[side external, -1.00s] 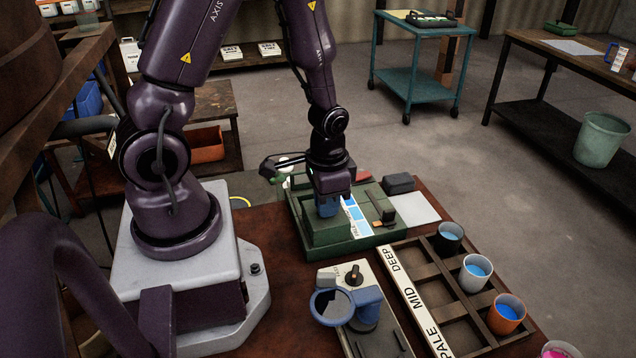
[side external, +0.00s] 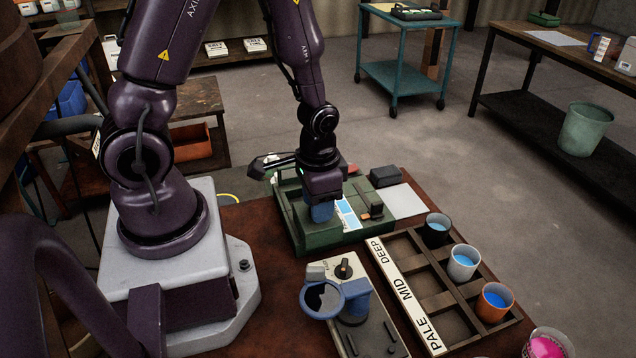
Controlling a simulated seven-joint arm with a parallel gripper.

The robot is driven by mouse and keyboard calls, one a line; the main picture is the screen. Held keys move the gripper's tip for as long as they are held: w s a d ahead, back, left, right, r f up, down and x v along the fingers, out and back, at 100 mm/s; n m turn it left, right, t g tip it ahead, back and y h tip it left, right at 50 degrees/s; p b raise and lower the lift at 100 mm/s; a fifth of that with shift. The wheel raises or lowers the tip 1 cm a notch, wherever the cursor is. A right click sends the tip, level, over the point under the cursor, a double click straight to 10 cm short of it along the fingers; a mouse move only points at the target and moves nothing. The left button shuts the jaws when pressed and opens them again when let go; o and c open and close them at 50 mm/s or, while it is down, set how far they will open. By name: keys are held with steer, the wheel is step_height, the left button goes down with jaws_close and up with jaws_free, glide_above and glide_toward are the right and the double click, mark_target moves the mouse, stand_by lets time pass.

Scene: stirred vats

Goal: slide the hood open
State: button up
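A green boxy unit (side external: 322,243) sits at the back of the brown bench. It has a raised green block at its left, which may be the hood, a strip with white and blue patches (side external: 347,213), and a dark upright handle (side external: 376,208) at its right. My gripper (side external: 320,213) points down over the middle of the unit, with its blue fingertips low against the raised part. I cannot tell whether they touch it or whether they are apart. My wrist hides the unit's back part.
A grey device with a blue ring (side external: 322,299) and a black knob stands in front of the unit. A wooden rack (side external: 432,300) marked DEEP, MID and PALE lies to the right, with several cups along it. A pale sheet (side external: 405,200) lies beside the unit.

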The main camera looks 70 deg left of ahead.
step_height(320, 180, up, 13)
steer(key=shift+f, duration=0.15)
stand_by(0.4)
steer(key=s+d+r+t, duration=0.2)
steer(key=r, duration=0.4)
steer(key=s+d+r+t, duration=0.1)
steer(key=s+r+t, duration=0.2)
steer(key=r, duration=0.4)
steer(key=shift+d+t, duration=0.3)
steer(key=shift+d, duration=0.1)
